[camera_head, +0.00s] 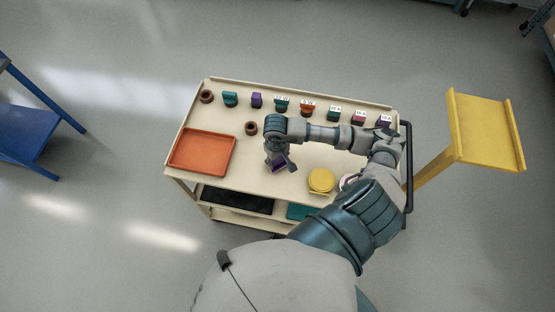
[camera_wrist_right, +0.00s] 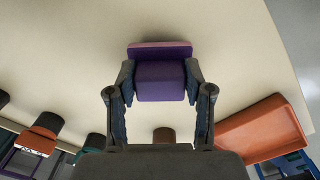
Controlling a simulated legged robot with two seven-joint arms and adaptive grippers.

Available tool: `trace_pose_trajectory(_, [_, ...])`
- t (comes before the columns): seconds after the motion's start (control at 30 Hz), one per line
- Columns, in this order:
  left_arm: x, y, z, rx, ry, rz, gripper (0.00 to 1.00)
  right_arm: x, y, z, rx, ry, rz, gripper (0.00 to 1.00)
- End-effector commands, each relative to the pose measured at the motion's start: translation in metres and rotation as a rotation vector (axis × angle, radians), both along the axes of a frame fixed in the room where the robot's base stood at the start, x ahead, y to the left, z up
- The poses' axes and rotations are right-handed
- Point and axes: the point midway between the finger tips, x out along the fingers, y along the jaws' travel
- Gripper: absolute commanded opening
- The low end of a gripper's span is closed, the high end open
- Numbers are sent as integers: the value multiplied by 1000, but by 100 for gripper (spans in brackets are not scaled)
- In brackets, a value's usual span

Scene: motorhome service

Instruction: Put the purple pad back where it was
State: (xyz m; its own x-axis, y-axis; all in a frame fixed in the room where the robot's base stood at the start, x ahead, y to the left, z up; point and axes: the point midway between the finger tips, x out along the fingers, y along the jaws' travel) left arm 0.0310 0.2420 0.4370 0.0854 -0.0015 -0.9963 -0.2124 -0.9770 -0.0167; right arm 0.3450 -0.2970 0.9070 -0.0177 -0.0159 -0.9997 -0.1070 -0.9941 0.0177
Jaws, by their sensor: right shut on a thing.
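The purple pad (camera_head: 278,167) is in my right gripper (camera_head: 283,160), over the front middle of the cream cart top (camera_head: 225,125). In the right wrist view, the fingers of my right gripper (camera_wrist_right: 160,78) are shut on both sides of the purple pad (camera_wrist_right: 160,85), which has a paler pinkish-purple plate at its far edge. I cannot tell whether the pad touches the cart top. My left gripper is not in view.
A back row holds a brown ring (camera_head: 206,96), a teal piece (camera_head: 230,99), another purple piece (camera_head: 257,100) and several labelled pieces. An orange tray (camera_head: 203,151) lies left, a yellow round thing (camera_head: 321,180) right of the pad. Another brown ring (camera_head: 251,128) stands mid-cart.

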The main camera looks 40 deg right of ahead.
Motion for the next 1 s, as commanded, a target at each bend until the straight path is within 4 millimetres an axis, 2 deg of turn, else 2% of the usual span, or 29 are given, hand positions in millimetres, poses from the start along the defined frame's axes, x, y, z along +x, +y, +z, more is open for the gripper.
trace_pose_trajectory(0.1, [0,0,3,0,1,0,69,0,0,-10,0,0,0,23])
trace_pose_trajectory(0.27, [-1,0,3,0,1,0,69,1,1,-11,-1,-2,0,23])
trace_pose_trajectory(0.3, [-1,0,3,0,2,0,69,0,1,-11,-1,-2,0,54])
trace_pose_trajectory(0.4, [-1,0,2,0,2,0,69,0,0,-12,-1,-2,0,76])
trace_pose_trajectory(0.77, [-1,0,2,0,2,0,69,1,0,-8,0,-3,0,76])
trace_pose_trajectory(0.87, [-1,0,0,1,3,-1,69,2,0,3,-2,-6,2,76])
trace_pose_trajectory(1.0, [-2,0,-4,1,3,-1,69,3,0,32,-2,-8,1,76])
